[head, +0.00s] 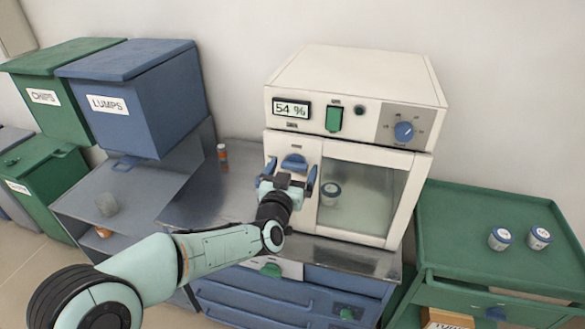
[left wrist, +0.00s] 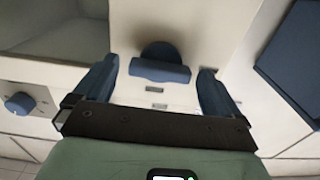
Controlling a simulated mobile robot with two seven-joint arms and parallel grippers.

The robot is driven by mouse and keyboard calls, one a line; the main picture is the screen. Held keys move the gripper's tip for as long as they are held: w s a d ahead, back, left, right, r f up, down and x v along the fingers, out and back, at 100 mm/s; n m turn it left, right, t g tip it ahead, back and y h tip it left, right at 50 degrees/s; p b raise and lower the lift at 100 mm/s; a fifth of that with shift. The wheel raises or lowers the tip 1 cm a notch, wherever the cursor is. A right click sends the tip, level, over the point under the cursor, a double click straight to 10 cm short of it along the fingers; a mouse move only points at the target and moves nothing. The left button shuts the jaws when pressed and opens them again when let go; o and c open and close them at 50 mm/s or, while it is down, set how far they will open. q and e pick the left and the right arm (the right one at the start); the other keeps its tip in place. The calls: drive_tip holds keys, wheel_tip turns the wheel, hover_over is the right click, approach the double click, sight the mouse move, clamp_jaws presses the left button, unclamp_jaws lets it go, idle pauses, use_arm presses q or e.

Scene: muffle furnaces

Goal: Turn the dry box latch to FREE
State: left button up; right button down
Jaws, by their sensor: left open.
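The dry box (head: 350,145) is a cream cabinet with a windowed door on the steel bench. Its blue latch (head: 294,162) is on the door's left part, with the handle bar lying roughly level in the head view. In the left wrist view the latch (left wrist: 160,70) shows as a dark disc with a blue bar, with small marks beside it too blurred to read. My left gripper (head: 291,169) is open in front of the latch, one blue finger on each side. The wrist view shows gaps between both fingers and the bar. My right gripper is out of view.
Above the door are a 54 % display (head: 291,108), a green switch (head: 334,119) and a blue dial (head: 403,131). A jar (head: 330,193) shows behind the window. A small orange bottle (head: 222,152) stands on the bench. A green cart (head: 470,225) with two jars stands right; lidded bins (head: 150,105) stand left.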

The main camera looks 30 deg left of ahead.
use_arm(q)
drive_tip(key=shift+w, duration=0.15)
drive_tip(key=c, duration=1.1)
drive_tip(key=shift+o, duration=0.2)
